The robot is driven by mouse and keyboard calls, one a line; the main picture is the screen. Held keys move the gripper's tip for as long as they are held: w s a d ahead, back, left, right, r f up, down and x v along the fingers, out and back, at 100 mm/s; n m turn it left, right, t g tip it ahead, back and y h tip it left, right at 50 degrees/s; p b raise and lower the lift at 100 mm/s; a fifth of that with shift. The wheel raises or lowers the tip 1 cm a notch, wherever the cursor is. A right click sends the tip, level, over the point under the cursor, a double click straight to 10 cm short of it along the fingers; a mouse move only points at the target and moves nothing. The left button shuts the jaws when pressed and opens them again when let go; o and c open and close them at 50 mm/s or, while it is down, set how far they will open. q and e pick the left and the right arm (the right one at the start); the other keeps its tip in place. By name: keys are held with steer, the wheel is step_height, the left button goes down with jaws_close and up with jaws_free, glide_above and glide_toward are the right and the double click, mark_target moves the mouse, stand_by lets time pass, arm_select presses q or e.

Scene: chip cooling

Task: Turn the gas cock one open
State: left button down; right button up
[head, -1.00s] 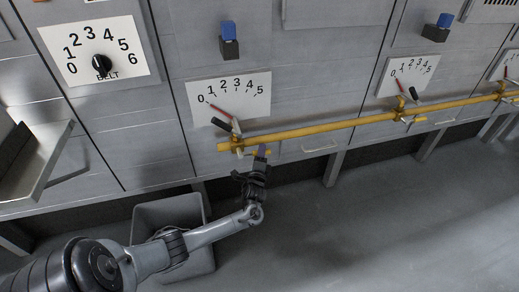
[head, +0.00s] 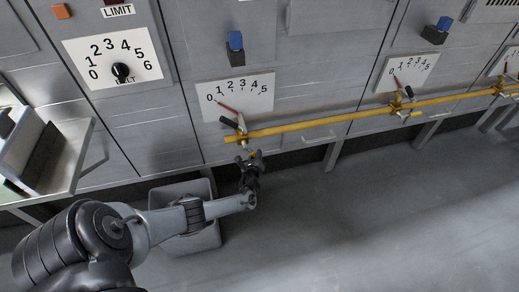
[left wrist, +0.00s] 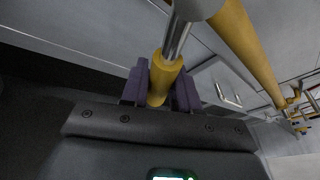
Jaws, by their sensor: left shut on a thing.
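The gas cock (head: 242,139) I take to be number one is at the left end of the yellow gas pipe (head: 330,118), below a 0–5 dial. Its yellow handle (left wrist: 164,78) on a steel stem (left wrist: 178,38) fills the middle of the left wrist view. My left gripper (head: 250,156), whose purple fingers also show in the left wrist view (left wrist: 161,88), is shut on this handle, one finger on each side. In the head view the gripper partly hides the handle. My right gripper is not in view.
The dial plate (head: 234,95) with a red pointer is just above the cock. A grey bin (head: 205,238) stands on the floor behind my left arm. A second cock (head: 401,103) is farther right along the pipe. The floor at right is clear.

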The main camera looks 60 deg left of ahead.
arm_select(q)
steer(key=s+m+g+p, duration=0.1)
steer(key=s+a+f+m+g+p, duration=0.1)
steer(key=s+m, duration=0.1)
steer(key=s+m+g+p, duration=0.1)
steer(key=shift+s+a+f+p, duration=0.15)
steer(key=shift+s+a+p, duration=0.1)
steer(key=shift+p, duration=0.15)
steer(key=shift+m, duration=0.3)
steer(key=c, duration=0.9)
jaws_free()
steer(key=shift+s, duration=0.1)
steer(key=shift+d, duration=0.1)
